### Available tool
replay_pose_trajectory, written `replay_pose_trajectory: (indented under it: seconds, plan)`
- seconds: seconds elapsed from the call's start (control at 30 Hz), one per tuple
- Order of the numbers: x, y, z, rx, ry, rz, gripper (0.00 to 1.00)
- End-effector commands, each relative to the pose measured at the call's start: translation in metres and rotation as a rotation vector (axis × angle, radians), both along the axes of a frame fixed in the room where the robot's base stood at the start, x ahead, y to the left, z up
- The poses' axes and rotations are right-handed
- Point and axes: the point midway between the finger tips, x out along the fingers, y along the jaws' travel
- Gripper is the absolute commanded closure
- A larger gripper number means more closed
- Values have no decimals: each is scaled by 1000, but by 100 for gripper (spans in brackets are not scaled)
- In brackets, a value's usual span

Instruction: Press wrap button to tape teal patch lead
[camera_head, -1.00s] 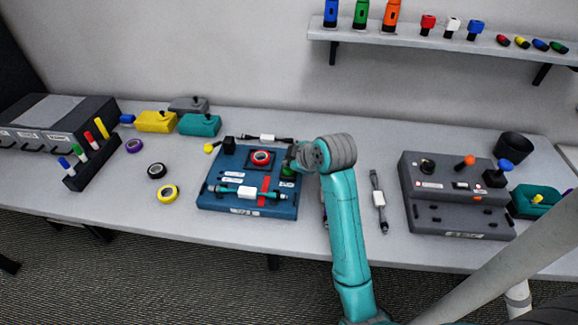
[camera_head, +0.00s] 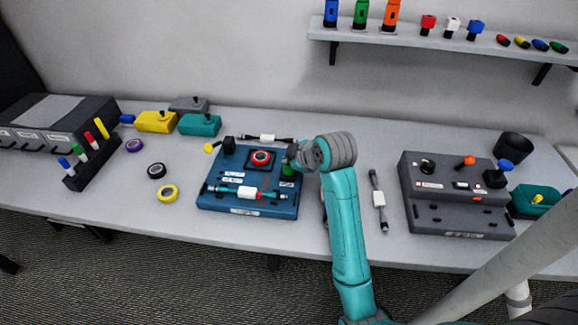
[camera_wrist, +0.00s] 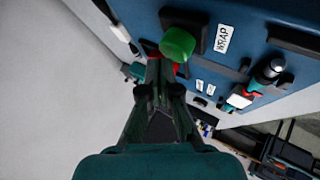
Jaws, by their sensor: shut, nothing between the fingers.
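The blue taping station (camera_head: 222,205) stands on the bench. A red tape roll (camera_head: 261,158) sits in its square holder. The teal patch lead (camera_head: 226,189) lies across the station's front, with a white label block and a red band beside it; it also shows in the wrist view (camera_wrist: 256,85). The green wrap button (camera_head: 287,171) is at the station's right; in the wrist view it (camera_wrist: 177,44) is beside a "WRAP" label (camera_wrist: 223,39). My gripper (camera_wrist: 161,70) is shut and empty, its tips at the button's edge. I cannot tell whether they touch it.
A dark cable with a white block (camera_head: 378,198) lies right of my arm; another (camera_head: 266,138) lies behind the station. A grey device (camera_head: 455,220) stands at right. Yellow (camera_head: 168,194), black (camera_head: 157,170) and purple (camera_head: 134,145) tape rolls lie left.

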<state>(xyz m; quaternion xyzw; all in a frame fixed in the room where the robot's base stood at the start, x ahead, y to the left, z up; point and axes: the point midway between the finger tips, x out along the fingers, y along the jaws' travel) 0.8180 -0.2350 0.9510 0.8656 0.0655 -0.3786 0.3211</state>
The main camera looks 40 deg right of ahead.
Motion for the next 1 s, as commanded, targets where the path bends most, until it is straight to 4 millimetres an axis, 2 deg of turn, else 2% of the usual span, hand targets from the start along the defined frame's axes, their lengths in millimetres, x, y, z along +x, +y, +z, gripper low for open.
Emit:
replay_pose_trajectory:
  seconds: [0.2, 0.57, 1.0]
  plan:
    - [0, 0, 11, -2, -2, 0, 100]
    - [0, 0, 14, -2, -2, 0, 100]
    - [0, 0, 51, -2, -3, 0, 100]
